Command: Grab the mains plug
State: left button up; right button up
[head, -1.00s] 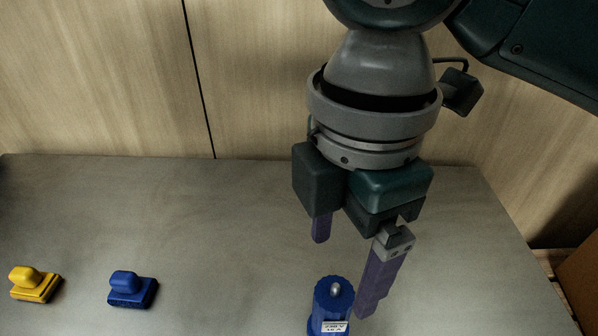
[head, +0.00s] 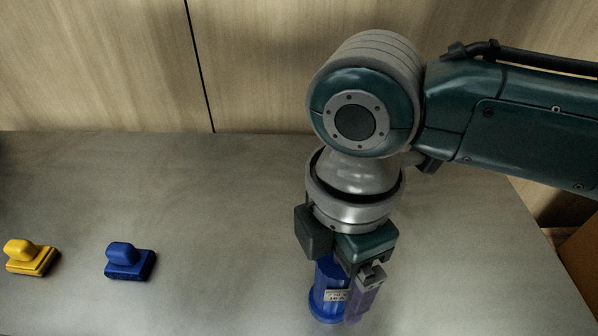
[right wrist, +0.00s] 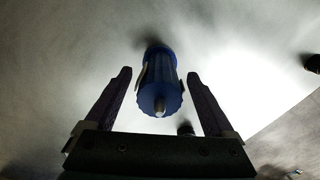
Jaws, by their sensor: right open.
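The mains plug (head: 327,287), as I take it, is a blue ridged cylinder with a pale label and a wider base, upright on the grey table. In the right wrist view the plug (right wrist: 158,80) shows end-on, with a metal tip, between the two fingers. My right gripper (head: 342,292) points down over it from above. Its purple fingers are open, one on each side of the plug, with gaps visible in the wrist view (right wrist: 159,76). In the head view the far finger is hidden. The left gripper is not in view.
A yellow stamp-shaped block (head: 32,257) and a blue one (head: 130,261) stand on the grey table (head: 220,220) at the left. Table between them and the plug is clear. A wood-panelled wall (head: 100,60) rises behind.

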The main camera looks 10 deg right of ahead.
grip_shut()
dwell(0.6)
